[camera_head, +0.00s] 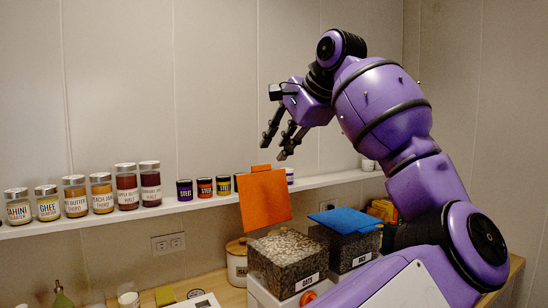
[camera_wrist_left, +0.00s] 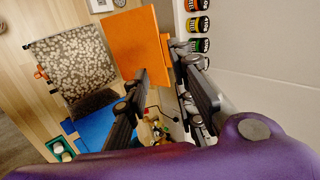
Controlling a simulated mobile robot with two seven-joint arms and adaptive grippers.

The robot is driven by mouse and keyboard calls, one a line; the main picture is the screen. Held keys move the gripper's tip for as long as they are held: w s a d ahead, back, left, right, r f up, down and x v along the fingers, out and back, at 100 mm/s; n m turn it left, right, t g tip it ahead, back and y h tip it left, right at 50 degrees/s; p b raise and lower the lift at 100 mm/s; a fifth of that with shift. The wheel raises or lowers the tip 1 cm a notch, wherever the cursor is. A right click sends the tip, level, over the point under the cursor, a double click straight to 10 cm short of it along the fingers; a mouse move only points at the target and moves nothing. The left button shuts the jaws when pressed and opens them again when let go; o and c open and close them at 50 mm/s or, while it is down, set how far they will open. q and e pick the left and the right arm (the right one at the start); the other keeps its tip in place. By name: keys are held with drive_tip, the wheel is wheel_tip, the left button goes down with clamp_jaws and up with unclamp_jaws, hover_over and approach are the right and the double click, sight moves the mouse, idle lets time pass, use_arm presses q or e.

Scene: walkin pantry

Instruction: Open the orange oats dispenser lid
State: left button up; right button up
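The oats dispenser (camera_head: 288,262) is a clear box of oats with a label, standing below the shelf. Its orange lid (camera_head: 264,200) stands upright, raised off the box top, with a small tab at its upper edge. My left gripper (camera_head: 274,148) is above the lid's top edge, fingers spread and empty, and looks apart from it. In the left wrist view, the lid (camera_wrist_left: 138,45) shows beyond the left gripper's fingers (camera_wrist_left: 167,68), and the oats box (camera_wrist_left: 75,68) is to the left. My right gripper is not in view.
A rice dispenser with a closed blue lid (camera_head: 345,220) stands right of the oats. A wall shelf (camera_head: 150,211) holds several jars and small tins behind. A lidded canister (camera_head: 237,262) is left of the oats on the wooden counter.

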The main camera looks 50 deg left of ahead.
use_arm(q)
drive_tip(key=v, duration=0.6)
drive_tip(key=shift+d+r, duration=0.25)
drive_tip(key=shift+d, duration=0.05)
